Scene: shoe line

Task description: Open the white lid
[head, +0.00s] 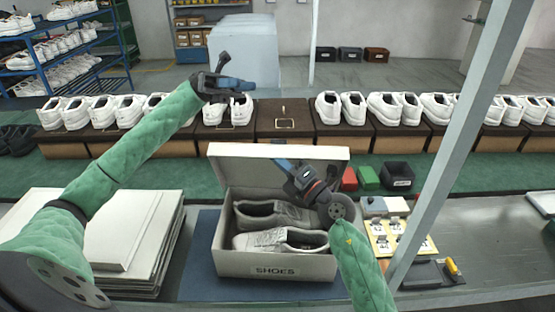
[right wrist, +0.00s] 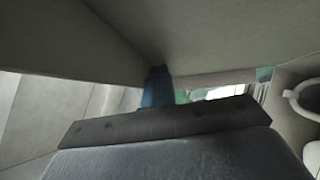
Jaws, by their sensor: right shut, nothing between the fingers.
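The white lid (head: 230,165) of the shoe box is raised at the box's back, its inner face toward me. The box (head: 232,265), marked SHOES, stands open with a pair of grey shoes (head: 280,240) inside. My right gripper (head: 284,164) is shut and empty, its blue tips in front of the lid's inner face; whether they touch it is unclear. In the right wrist view the blue tips (right wrist: 157,88) show close to pale panels.
A stack of flat white boards (head: 120,230) lies left of the box on the table. Red, green and black bins (head: 397,175) stand behind right. A grey post (head: 455,150) rises at the right. White shoes line the conveyor beyond (head: 340,105).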

